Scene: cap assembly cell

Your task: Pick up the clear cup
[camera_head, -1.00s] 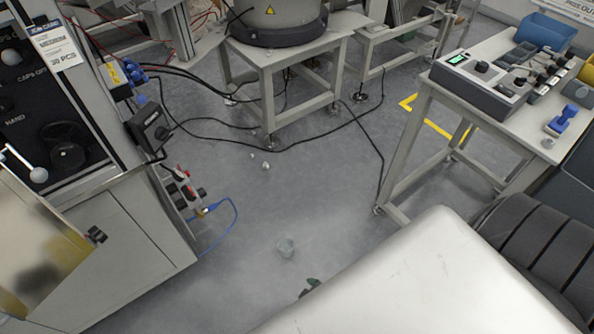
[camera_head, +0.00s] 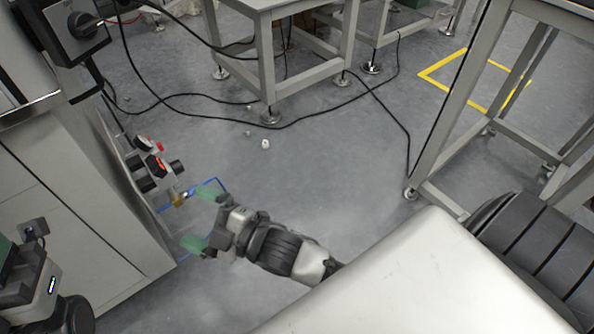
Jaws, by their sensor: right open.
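My right gripper (camera_head: 200,218) reaches in from the lower middle over the floor, pointing left toward the grey machine cabinet. Its two green fingertips are spread wide, with nothing seen between them. I cannot make out the clear cup in the current head view; the part of the floor where it lay earlier is now largely behind my right arm. My left arm's end (camera_head: 40,290) shows at the lower left edge beside the cabinet. Its fingertips are mostly cut off, so its jaws cannot be read.
The grey machine cabinet (camera_head: 85,190) stands at left, with pneumatic fittings (camera_head: 155,165) and a blue hose near my right gripper. Small white pieces (camera_head: 265,143) lie on the floor. Black cables cross behind them. A table frame (camera_head: 455,110) stands at right. The middle floor is open.

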